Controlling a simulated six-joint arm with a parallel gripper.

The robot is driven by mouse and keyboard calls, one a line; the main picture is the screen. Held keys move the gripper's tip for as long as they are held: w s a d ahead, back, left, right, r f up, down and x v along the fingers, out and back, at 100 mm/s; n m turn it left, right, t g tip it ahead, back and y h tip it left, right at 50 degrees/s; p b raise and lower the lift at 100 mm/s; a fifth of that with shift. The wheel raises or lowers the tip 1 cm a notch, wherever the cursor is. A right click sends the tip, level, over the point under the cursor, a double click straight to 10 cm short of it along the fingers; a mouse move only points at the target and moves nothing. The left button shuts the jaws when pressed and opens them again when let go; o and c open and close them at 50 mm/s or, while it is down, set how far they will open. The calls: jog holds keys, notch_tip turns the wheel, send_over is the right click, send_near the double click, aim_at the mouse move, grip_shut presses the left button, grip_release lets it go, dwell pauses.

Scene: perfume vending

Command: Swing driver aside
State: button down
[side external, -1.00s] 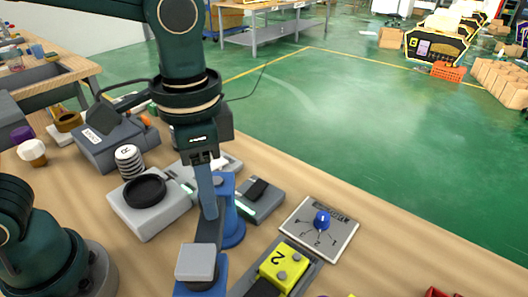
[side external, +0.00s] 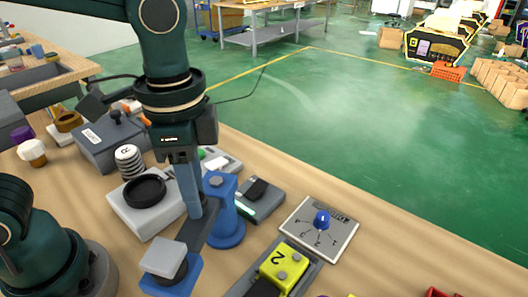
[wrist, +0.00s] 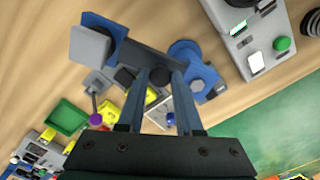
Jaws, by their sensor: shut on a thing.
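The driver is a dark grey swing arm (side external: 204,226) running from a blue pivot post (side external: 229,225) to a blue end with a pale grey square block (side external: 163,257). In the wrist view, the arm (wrist: 145,58) spans between the grey block (wrist: 90,45) and the blue post (wrist: 186,50). My gripper (side external: 193,205) is over the middle of the arm. Its fingers (wrist: 160,78) are close around a small dark round knob there. The exact contact is partly hidden by the fingers.
A grey box with a black ring (side external: 145,190) stands left of the driver. A yellow block marked 2 (side external: 283,268) sits in a grey holder at the front right. Beyond it lies a dial plate with a blue knob (side external: 321,222). The table right of the plate is mostly bare.

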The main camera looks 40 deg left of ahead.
jog(key=c, duration=0.6)
grip_release()
jog(key=shift+r, duration=2.6)
jog(key=shift+w+a+r, duration=0.1)
jog(key=shift+a+r, duration=0.15)
jog(key=s+a+f+n+t, duration=0.1)
jog(key=a+n+t, duration=0.1)
jog(key=n, duration=0.1)
jog(key=s+a+f+n+t, duration=0.1)
jog(key=a+f+n, duration=0.1)
jog(key=a+n, duration=0.1)
jog(key=s+a+f+n+t, duration=0.1)
jog(key=a+n+t, duration=0.1)
jog(key=a+n, duration=0.1)
jog(key=shift+s+f+t, duration=0.2)
jog(key=shift+s+t, duration=0.1)
jog(key=shift+s, duration=0.1)
